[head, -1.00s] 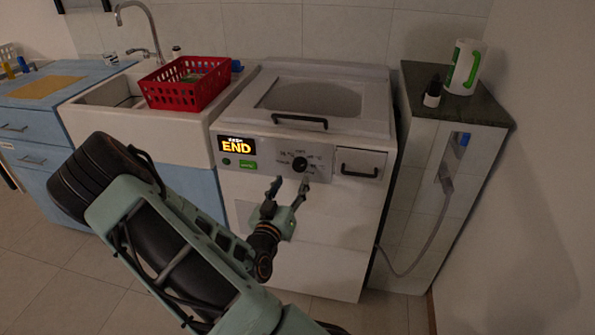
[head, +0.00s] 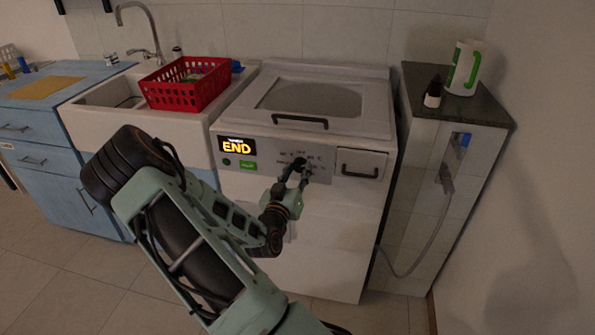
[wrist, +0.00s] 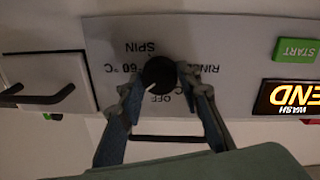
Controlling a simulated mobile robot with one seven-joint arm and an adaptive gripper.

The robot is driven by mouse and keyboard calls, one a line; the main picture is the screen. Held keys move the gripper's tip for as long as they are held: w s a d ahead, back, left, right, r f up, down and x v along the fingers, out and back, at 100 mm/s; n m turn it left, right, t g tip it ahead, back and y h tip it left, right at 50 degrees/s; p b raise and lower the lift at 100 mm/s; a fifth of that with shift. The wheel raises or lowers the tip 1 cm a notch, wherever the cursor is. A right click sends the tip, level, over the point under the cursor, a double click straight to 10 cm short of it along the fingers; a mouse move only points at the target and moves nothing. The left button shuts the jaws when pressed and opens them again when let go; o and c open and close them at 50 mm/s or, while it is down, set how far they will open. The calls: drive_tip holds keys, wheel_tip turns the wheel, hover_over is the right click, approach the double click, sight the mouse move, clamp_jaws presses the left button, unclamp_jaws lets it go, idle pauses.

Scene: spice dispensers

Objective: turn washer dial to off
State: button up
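The washer dial (wrist: 158,75) is a round black knob with a white pointer line on the washer's grey control panel (wrist: 220,50). In the wrist view the panel appears upside down, with the OFF, SPIN, RINSE and 60 °C labels around the dial. The pointer slants toward the lower left of that view. My gripper (wrist: 160,82) has one finger on each side of the dial, with the tips close against it. In the head view my gripper (head: 298,170) is at the panel and covers part of the dial.
The washer display (head: 236,145) reads END, above a green START button (head: 248,165). A handled drawer (head: 360,165) is right of the dial, and a lid handle (head: 300,121) is above. A red basket (head: 187,92) rests on the sink.

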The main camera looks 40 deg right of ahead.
drive_tip(key=c, duration=0.4)
drive_tip(key=n+b, duration=0.1)
drive_tip(key=n, duration=0.3)
drive_tip(key=shift+f, duration=0.1)
drive_tip(key=n, duration=0.6)
drive_tip(key=shift+t+b, duration=0.3)
drive_tip(key=shift+b, duration=0.1)
drive_tip(key=shift+s, duration=0.1)
drive_tip(key=o, duration=1.2)
drive_tip(key=shift+c, duration=0.2)
